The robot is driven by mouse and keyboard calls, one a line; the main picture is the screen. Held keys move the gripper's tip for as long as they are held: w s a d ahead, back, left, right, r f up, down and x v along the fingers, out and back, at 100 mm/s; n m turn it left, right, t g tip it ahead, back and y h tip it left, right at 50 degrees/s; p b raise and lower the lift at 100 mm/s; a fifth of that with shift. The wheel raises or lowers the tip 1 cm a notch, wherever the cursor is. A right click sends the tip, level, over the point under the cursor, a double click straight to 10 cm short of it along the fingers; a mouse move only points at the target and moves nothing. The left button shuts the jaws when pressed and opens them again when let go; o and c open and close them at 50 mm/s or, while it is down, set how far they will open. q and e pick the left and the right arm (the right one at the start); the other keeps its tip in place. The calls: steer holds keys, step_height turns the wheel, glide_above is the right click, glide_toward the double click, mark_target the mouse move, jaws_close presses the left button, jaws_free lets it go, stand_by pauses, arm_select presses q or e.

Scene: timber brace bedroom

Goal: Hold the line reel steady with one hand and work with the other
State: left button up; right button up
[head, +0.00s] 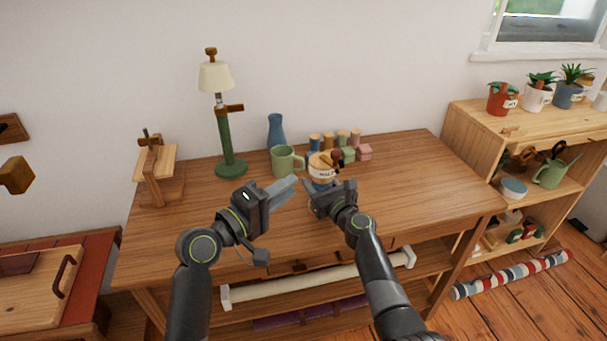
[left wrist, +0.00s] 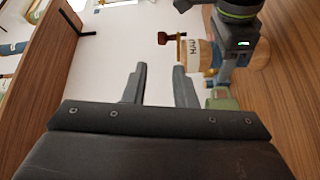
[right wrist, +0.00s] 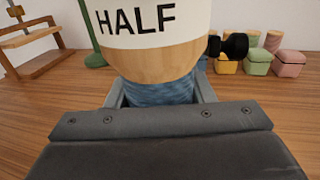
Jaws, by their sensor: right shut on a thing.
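The line reel (head: 322,161) is a wooden drum with a white band marked HALF and a dark crank knob. It stands upright on the wooden table (head: 420,180). In the right wrist view the reel (right wrist: 160,62) shows blue line wound on its lower part. My right gripper (head: 322,190) is shut on that blue part, one finger on each side (right wrist: 160,95). My left gripper (head: 292,187) is open and empty, left of the reel and apart from it. In the left wrist view its fingers (left wrist: 159,72) stand apart, with the reel (left wrist: 196,52) beyond them to the right.
A green mug (head: 284,163) and blue vase (head: 276,132) stand behind the grippers. Several small spools and colored blocks (head: 364,152) sit behind and right of the reel. A green lamp (head: 225,140) and wooden stand (head: 157,172) are at the left. The table's right side is clear.

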arm_select(q)
steer(key=o, duration=0.3)
steer(key=m, duration=0.1)
steer(key=w+m, duration=0.1)
steer(key=shift+d+m+g+h, duration=0.15)
steer(key=shift+m+g+h, duration=0.15)
steer(key=shift+h, duration=0.1)
steer(key=shift+o, duration=0.2)
steer(key=m+g+h, duration=0.2)
steer(key=m+g, duration=0.1)
steer(key=m, duration=1.4)
glide_toward(332, 155)
steer(key=x, duration=1.1)
steer(key=shift+d, duration=0.1)
jaws_close()
